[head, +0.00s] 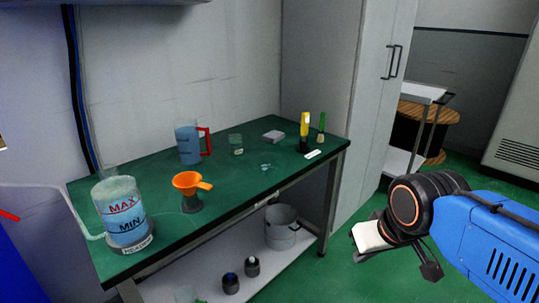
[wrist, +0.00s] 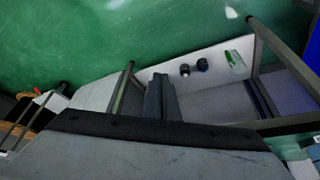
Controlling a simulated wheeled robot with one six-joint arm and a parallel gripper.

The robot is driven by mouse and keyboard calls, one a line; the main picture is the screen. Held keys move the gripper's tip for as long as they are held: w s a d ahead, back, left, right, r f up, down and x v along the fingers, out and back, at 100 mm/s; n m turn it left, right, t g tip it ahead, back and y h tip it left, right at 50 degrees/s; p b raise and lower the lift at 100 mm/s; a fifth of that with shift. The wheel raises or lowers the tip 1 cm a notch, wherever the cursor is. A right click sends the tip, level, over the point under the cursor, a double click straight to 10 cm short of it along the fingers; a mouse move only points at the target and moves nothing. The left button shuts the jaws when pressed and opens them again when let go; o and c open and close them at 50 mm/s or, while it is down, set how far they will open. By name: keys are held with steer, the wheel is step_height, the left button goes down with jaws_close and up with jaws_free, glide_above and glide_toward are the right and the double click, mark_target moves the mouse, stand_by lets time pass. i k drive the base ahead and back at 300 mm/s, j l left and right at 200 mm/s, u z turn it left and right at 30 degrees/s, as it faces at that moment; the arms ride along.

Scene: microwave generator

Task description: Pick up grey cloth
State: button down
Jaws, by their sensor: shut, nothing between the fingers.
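A small folded grey item (head: 273,136), which looks like the grey cloth, lies flat on the green tabletop (head: 240,185) near its back edge. My gripper (head: 432,271) is to the right of the table, over the floor and well apart from the cloth. In the wrist view its two dark fingers (wrist: 161,97) are together, with nothing held. The cloth cannot be made out in the wrist view.
The table holds a MAX/MIN container (head: 122,212), orange funnel (head: 188,182), blue jug (head: 188,142), small beaker (head: 236,143), and yellow (head: 305,130) and green-handled (head: 321,127) tools. A white bucket (head: 282,228) stands on the lower shelf. A tall cabinet (head: 375,95) stands behind right.

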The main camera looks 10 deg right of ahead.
mark_target(274, 136)
steer(key=i+l, duration=0.5)
steer(key=i+l+z, duration=0.1)
steer(key=i+l, duration=0.35)
steer(key=l, duration=0.25)
